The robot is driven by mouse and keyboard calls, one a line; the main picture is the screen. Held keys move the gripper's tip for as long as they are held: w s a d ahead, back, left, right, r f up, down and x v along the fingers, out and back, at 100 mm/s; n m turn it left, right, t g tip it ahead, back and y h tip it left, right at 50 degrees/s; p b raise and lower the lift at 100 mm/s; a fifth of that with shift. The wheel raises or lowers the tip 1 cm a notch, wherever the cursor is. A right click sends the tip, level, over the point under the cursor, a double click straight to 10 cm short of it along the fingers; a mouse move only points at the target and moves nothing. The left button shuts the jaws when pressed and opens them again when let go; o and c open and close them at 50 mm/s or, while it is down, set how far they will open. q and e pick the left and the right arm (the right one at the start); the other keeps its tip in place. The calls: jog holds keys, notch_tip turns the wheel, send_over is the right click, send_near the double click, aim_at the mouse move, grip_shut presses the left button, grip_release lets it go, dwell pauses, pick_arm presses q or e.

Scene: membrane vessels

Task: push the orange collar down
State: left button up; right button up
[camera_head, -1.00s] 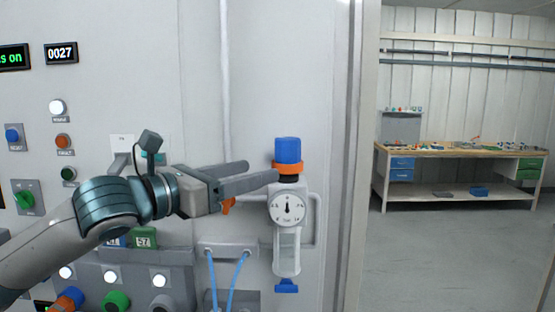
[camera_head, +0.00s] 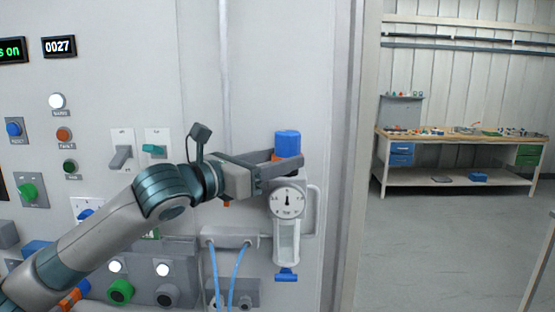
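The orange collar (camera_head: 275,156) sits under the blue cap (camera_head: 287,143) on a filter unit on the grey wall panel. Only a small piece of the collar shows; the rest is hidden by my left gripper (camera_head: 284,161). One finger passes in front of the collar, and the other reaches towards its back, its tip hidden. I cannot tell whether the fingers touch the collar. The round dial gauge (camera_head: 287,201) and the clear bowl (camera_head: 286,241) hang upright below. My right gripper is not in view.
A grey handle (camera_head: 313,208) stands close right of the gauge. A grey block with blue hoses (camera_head: 230,238) is at lower left. Switches and buttons (camera_head: 121,157) cover the panel further left. A workbench (camera_head: 455,140) stands far off at right, beyond open floor.

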pick_arm(q)
jog(key=c, duration=0.7)
jog(key=shift+f, duration=0.7)
jog(key=o, duration=1.3)
jog(key=shift+f, duration=0.1)
jog(key=shift+c, duration=0.2)
jog(key=shift+a, duration=0.1)
